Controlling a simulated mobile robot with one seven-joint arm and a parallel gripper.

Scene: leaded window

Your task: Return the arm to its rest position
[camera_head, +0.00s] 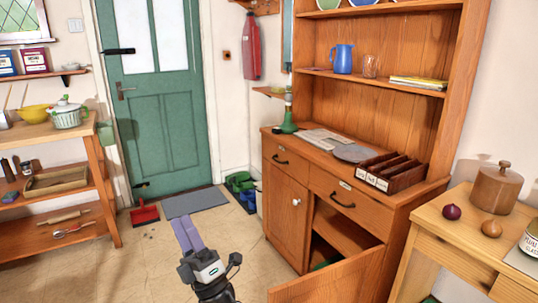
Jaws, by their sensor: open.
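My gripper (187,236) shows at the bottom centre of the head view, above the tiled floor. Its two long greyish-purple fingers point away toward the green door. It is open, and nothing shows between the fingers. Behind the fingers are my grey and black wrist parts. The rest of my arm runs out of view at the bottom edge. The gripper appears apart from the furniture.
A wooden dresser (285,179) stands to the right, its lower cupboard door (335,281) swung open near my arm. A side table (460,225) is at right, a shelf unit (95,165) at left. A red dustpan (145,214) and grey mat (195,201) lie before the green door (165,140).

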